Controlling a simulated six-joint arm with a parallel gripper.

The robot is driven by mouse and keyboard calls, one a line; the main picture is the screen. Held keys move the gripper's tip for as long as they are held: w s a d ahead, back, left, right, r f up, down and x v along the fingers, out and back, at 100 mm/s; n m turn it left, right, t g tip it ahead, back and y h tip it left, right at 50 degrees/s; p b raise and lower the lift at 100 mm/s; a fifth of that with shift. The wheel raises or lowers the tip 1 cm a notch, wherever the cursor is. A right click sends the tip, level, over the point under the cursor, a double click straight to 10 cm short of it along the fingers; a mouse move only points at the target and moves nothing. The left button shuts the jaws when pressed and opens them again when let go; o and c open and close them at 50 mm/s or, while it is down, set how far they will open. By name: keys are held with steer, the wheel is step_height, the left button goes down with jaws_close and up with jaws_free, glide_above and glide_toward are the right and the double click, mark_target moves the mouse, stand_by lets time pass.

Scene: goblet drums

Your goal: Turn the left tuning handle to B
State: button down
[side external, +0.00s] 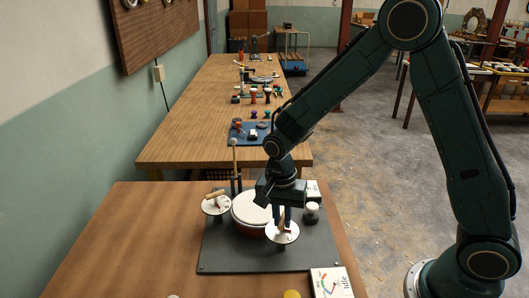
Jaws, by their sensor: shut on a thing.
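A small drum with a pale round head (250,207) sits on a dark base plate (225,250). A white dial (216,207) with a wooden handle (215,195) stands left of the drum. A second white dial (282,237) stands at its front right, with a wooden handle (282,223) partly hidden by my fingers. My gripper (283,220) points down and is shut on this second handle. The dial letters are too small to read. The picture alone does not settle which handle the task calls left.
A white-topped dark jar (312,211) stands close right of my gripper. An upright stick with a pale round tip (234,150) rises behind the drum. A card marked "Idle" (331,283) lies at the front right. The brown table (130,240) is clear on the left.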

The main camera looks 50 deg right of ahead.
steer(key=shift+w, duration=0.1)
stand_by(0.3)
steer(key=c, duration=1.5)
jaws_free()
steer(key=shift+o, duration=0.2)
steer(key=shift+r, duration=0.15)
step_height(320, 180, up, 14)
steer(key=shift+w+a+f, duration=0.15)
steer(key=shift+w+f, duration=0.05)
steer(key=shift+w, duration=0.15)
